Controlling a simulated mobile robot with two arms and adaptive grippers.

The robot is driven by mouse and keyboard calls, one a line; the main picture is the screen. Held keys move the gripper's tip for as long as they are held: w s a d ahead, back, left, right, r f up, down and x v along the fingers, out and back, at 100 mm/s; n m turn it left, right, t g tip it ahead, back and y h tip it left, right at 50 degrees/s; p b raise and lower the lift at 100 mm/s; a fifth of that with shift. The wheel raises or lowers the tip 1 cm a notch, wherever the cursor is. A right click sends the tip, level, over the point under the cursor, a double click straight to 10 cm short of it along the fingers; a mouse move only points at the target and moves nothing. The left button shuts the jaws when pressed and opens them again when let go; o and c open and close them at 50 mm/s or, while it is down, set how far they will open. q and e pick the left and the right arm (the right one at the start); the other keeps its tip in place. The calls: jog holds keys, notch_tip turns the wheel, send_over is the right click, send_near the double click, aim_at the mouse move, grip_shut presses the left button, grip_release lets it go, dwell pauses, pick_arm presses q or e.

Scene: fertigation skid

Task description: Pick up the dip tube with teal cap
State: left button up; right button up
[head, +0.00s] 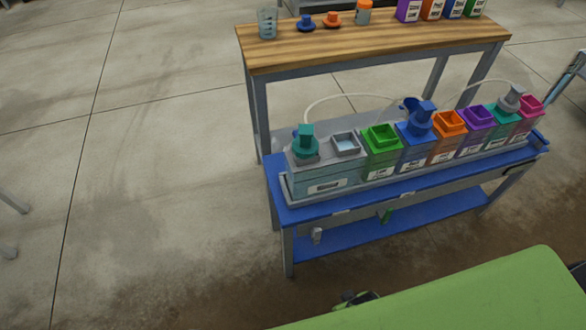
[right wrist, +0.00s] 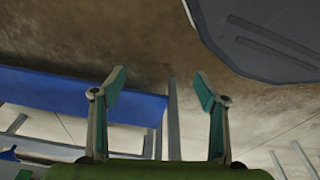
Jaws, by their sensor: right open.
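The dip tube with teal cap (head: 305,142) is in the head view, at the left end of the row on the blue bench. Its teal cap stands upright on top of a grey-teal block; the tube below it is hidden. My right gripper (right wrist: 160,84) shows in the right wrist view, its two fingers spread apart with nothing between them. It is away from the dip tube, which I cannot make out in that view. My left gripper is not in view.
The blue bench (head: 290,214) bears several coloured open-topped containers, including a green one (head: 382,140) and a blue one with a blue cap (head: 421,118). A pale hose (head: 345,96) arches behind them. A wooden-topped table (head: 350,42) stands behind.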

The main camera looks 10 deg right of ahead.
jog(key=w+d+r+n+t+h+b, duration=0.2)
jog(key=w+d+r+n+t+b, duration=0.4)
jog(key=w+r+b, duration=0.55)
jog(key=n+t+y+b, duration=0.2)
jog(key=n+t+y, duration=0.6)
jog(key=n, duration=2.4)
send_near(313, 154)
jog(key=t, duration=0.1)
jog(key=shift+m+h, duration=0.3)
jog(key=x, duration=0.7)
jog(key=shift+a+f, duration=0.25)
jog(key=shift+f, duration=0.05)
jog(key=shift+x, duration=0.95)
jog(key=shift+w+a, duration=0.1)
jog(key=shift+w, duration=0.25)
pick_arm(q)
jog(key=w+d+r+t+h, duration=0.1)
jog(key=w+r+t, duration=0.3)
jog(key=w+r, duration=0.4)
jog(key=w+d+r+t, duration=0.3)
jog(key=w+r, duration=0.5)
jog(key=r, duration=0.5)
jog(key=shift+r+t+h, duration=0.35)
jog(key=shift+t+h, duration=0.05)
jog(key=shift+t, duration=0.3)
pick_arm(e)
jog(key=shift+x, duration=2)
